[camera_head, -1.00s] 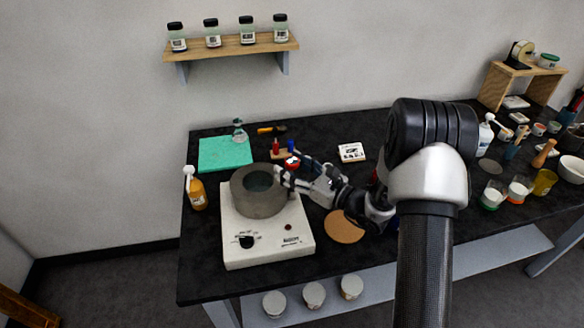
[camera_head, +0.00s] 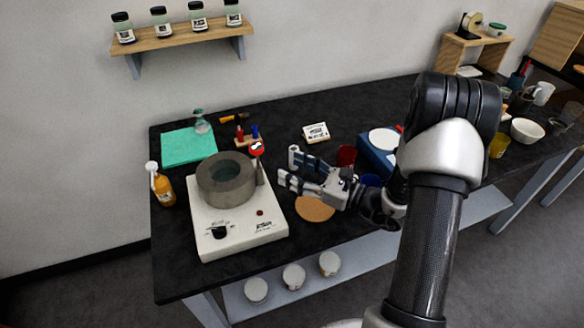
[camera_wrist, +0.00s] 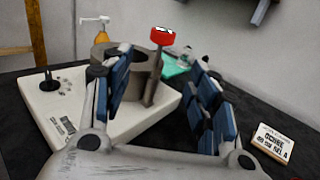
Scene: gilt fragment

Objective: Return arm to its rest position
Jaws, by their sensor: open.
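My gripper (camera_head: 290,167) is open and empty, to the right of the grey ring-shaped vessel (camera_head: 226,192) and above the table, apart from the vessel. In the wrist view my gripper (camera_wrist: 155,85) shows its two blue-padded fingers spread. The vessel sits on a white hotplate (camera_head: 240,240). An upright stem with a red round head (camera_head: 257,148) stands at the vessel's right side; in the wrist view the red head (camera_wrist: 163,36) shows between the fingers, in the background. My arm is bent, with its elbow at the right of the head view.
A round cork mat (camera_head: 314,209) lies below my gripper. A blue box (camera_head: 376,153) and a red cup (camera_head: 346,155) stand close to my wrist. An amber bottle (camera_head: 161,187) is left of the hotplate. A small label card (camera_head: 315,132) stands behind. A wall shelf (camera_head: 185,38) holds jars.

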